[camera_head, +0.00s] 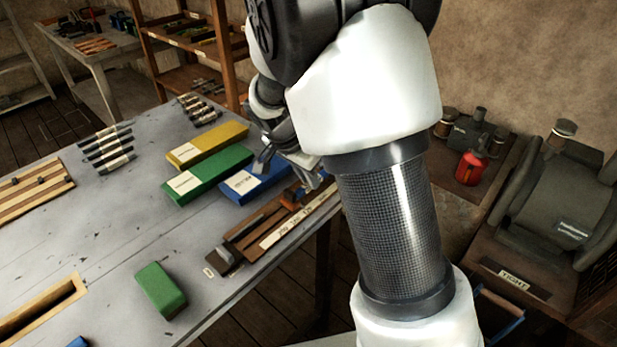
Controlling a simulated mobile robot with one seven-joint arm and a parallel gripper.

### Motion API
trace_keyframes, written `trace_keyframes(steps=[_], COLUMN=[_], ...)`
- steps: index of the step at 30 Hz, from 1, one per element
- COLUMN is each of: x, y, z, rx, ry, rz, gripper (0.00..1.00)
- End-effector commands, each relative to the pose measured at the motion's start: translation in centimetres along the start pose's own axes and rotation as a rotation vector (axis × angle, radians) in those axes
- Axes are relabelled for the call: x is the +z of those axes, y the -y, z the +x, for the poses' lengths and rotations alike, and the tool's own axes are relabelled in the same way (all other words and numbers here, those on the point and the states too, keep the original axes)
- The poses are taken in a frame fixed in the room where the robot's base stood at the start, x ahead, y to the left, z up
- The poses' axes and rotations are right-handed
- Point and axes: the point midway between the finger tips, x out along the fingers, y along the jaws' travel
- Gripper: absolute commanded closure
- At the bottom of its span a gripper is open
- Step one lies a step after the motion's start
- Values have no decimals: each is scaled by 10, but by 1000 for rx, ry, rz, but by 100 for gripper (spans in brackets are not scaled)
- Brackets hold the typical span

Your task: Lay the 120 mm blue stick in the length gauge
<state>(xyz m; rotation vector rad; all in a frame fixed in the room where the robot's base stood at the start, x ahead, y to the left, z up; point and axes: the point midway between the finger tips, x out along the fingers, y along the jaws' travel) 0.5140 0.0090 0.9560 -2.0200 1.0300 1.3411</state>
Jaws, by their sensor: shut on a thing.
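The length gauge (246,241) appears to be the long wooden fixture near the table's right edge, with a pale strip along it and an orange-brown part toward its far end. My gripper (289,172) is above the table, beside the far end of this fixture and over the blue box (239,184). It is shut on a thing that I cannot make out. Blue shows by the fingers, but I cannot tell a held stick from the box behind. My arm hides the space to the right.
Green (184,188) and yellow (206,146) boxes lie beside the blue one. A green block (160,290) sits in front. Banded sticks (107,148) lie at the back left, near a striped board (35,190). A dark machine (565,205) stands right of my arm.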

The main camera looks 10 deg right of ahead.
Motion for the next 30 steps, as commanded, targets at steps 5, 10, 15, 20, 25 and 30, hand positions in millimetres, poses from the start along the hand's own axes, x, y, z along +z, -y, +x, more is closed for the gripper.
trace_keyframes(steps=[5,10,15,20,25,30], x=[0,0,0,2,2,2], y=[0,0,0,0,0,0], z=[0,0,1,4,6,5], rx=[0,0,0,0,0,0], ry=[0,0,0,0,0,0], rz=[0,1,1,0,1,1], gripper=[100,100,100,100,100,100])
